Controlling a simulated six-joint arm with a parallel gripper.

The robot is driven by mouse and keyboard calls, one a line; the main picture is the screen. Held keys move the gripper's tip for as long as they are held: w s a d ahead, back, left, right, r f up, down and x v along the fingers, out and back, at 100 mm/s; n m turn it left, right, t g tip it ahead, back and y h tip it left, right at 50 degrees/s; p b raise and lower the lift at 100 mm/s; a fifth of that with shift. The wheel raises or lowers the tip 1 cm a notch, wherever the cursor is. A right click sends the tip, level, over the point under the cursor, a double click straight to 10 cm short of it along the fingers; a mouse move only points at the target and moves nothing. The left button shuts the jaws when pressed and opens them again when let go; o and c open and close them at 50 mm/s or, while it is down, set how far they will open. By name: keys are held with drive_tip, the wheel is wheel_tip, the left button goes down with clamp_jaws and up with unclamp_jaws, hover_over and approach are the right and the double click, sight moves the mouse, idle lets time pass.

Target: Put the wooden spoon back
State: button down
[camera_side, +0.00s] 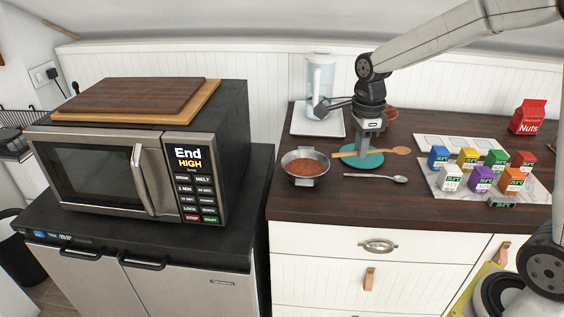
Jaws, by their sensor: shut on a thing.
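The wooden spoon (401,150) lies level, its bowl end to the right and its handle reaching left toward the pot. My gripper (365,150) points down and is shut on the spoon's handle, just above a round teal mat (372,162). I cannot tell whether the spoon touches the mat. A small metal pot (306,180) with reddish-brown food stands to the left of the mat. The handle's left tip ends close to the pot's rim.
A metal spoon (378,177) lies in front of the mat. Several coloured boxes (482,181) stand on a pale tray at the right, with a red Nuts bag (528,116) behind. A white blender (318,90) stands at the back. The microwave (130,155) is left.

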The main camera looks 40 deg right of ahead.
drive_tip(key=s+d+f+m, duration=0.1)
drive_tip(key=s+d+f, duration=0.1)
drive_tip(key=s, duration=0.4)
drive_tip(key=s+d+f+m, duration=0.1)
drive_tip(key=s+d+f, duration=0.1)
drive_tip(key=s, duration=0.4)
drive_tip(key=shift+s+d+m, duration=0.35)
drive_tip(key=shift+d+m, duration=0.05)
drive_tip(key=shift+d, duration=0.45)
hover_over(371, 195)
drive_tip(key=shift+s+a+f, duration=0.1)
drive_tip(key=shift+f, duration=2.25)
drive_tip(key=shift+s+f, duration=0.1)
drive_tip(key=shift+f, duration=2.2)
drive_tip(key=shift+w+f, duration=0.25)
drive_tip(key=shift+f, duration=1.6)
